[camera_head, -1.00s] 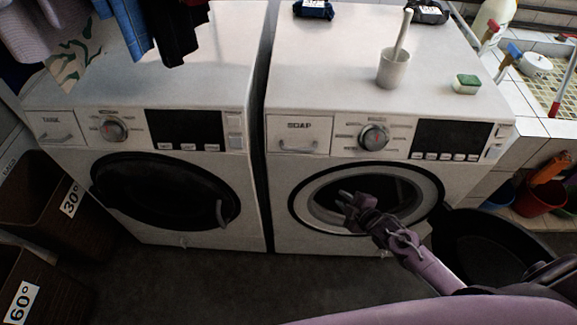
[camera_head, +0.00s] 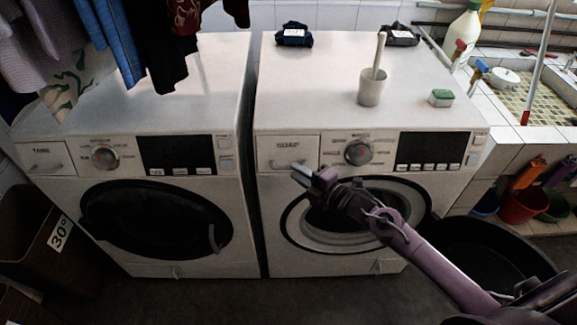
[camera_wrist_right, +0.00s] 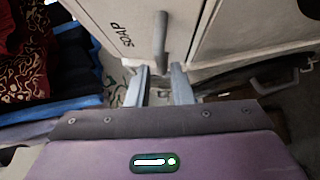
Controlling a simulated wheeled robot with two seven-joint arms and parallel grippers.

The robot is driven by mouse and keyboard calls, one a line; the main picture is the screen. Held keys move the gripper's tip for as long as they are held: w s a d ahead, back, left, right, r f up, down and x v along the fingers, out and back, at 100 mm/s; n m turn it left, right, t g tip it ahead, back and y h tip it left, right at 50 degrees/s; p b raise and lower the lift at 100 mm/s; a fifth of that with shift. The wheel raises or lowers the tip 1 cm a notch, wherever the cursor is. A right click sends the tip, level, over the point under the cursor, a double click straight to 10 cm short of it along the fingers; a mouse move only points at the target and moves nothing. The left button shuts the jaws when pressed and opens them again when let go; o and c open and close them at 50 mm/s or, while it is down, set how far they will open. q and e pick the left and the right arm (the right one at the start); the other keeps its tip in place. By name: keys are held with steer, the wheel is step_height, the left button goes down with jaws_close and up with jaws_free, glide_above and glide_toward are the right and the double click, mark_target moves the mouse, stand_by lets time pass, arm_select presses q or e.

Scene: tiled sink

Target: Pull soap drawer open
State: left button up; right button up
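The soap drawer (camera_head: 278,148) is at the upper left of the right-hand washing machine and looks closed, flush with the front. It carries a SOAP label and a bar handle, its lower part partly hidden by my gripper. In the right wrist view the drawer (camera_wrist_right: 115,17) fills the top, with its handle (camera_wrist_right: 161,38) standing out. My right gripper (camera_head: 318,177) is just in front of the drawer's lower right. In the wrist view the right gripper (camera_wrist_right: 160,74) is open, its fingertips either side of the handle's near end; contact cannot be told. My left gripper is not visible.
A second washing machine (camera_head: 140,200) stands at left under hanging clothes (camera_head: 150,40). A cup with a brush (camera_head: 372,88) and a sponge (camera_head: 441,98) sit on the right machine's top. A black basin (camera_head: 480,255) lies on the floor at right, below my arm.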

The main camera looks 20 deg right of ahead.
steer(key=x, duration=0.4)
steer(key=shift+w+f, duration=0.1)
steer(key=shift+w, duration=0.05)
jaws_close()
